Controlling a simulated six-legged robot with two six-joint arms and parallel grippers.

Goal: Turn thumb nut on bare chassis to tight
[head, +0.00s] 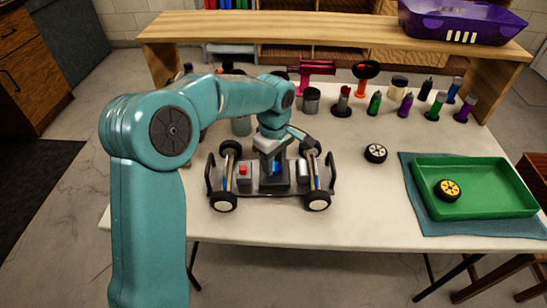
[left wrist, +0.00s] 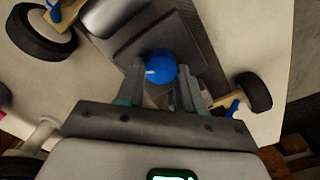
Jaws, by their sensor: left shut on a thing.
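The bare chassis (head: 245,189) stands on the white table on its wheels, a dark grey plate with a red block (head: 243,170) at left. The blue thumb nut (left wrist: 161,67) sits near the middle of the chassis; in the left wrist view it is round with a small white mark on its left side. It is partly visible in the head view (head: 277,169). My left gripper (left wrist: 161,82) reaches down from above with its two fingers on either side of the nut, shut on it. How tight the nut is cannot be seen. My right gripper is not in view.
A loose wheel (head: 375,153) lies right of the chassis. A green tray (head: 500,203) on a blue mat holds a yellow-hubbed wheel (head: 448,190). Several bottles, cups and a pink tool (head: 313,72) stand along the back, before a wooden shelf (head: 330,30) with a purple basket (head: 460,20).

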